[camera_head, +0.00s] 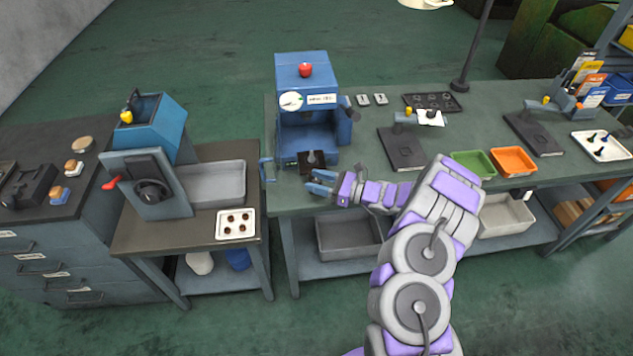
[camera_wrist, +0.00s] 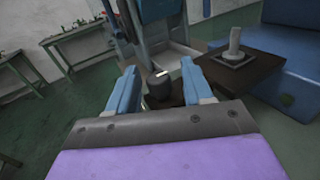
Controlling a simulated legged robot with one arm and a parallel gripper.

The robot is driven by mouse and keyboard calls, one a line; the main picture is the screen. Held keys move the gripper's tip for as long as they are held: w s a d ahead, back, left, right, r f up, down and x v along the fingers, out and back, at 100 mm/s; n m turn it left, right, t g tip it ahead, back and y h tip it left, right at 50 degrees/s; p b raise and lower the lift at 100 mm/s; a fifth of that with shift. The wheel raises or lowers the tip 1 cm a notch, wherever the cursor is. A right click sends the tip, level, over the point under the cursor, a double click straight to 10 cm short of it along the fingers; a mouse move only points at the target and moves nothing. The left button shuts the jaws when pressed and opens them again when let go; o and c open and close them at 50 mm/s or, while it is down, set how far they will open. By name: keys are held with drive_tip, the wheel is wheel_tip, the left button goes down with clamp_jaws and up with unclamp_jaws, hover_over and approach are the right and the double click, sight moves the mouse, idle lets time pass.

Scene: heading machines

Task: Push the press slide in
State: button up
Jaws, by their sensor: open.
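The blue press (camera_head: 330,76) stands at the left end of the long bench, with a round white gauge and a red knob on top. Its slide (camera_head: 308,168) is a dark block with a grey post, sticking out at the front of the press's opening. In the wrist view the slide (camera_wrist: 262,75) lies to the right of my fingers, beside the blue press body (camera_wrist: 296,60). My gripper (camera_head: 319,182) is open just in front of the slide, near the bench's front edge. It also shows in the wrist view (camera_wrist: 160,76), with nothing held. Contact with the slide cannot be told.
A lower bench at left holds a blue-grey machine (camera_head: 140,205) with a red handle, and a tray of dark pieces (camera_head: 236,225). Right of the press are a dark plate (camera_head: 404,158), a green bin (camera_head: 473,163) and an orange bin (camera_head: 513,161). A gap separates the benches.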

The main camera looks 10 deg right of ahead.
drive_tip(key=shift+w+a, duration=0.1)
drive_tip(key=shift+a, duration=0.1)
clamp_jaws()
idle(0.4)
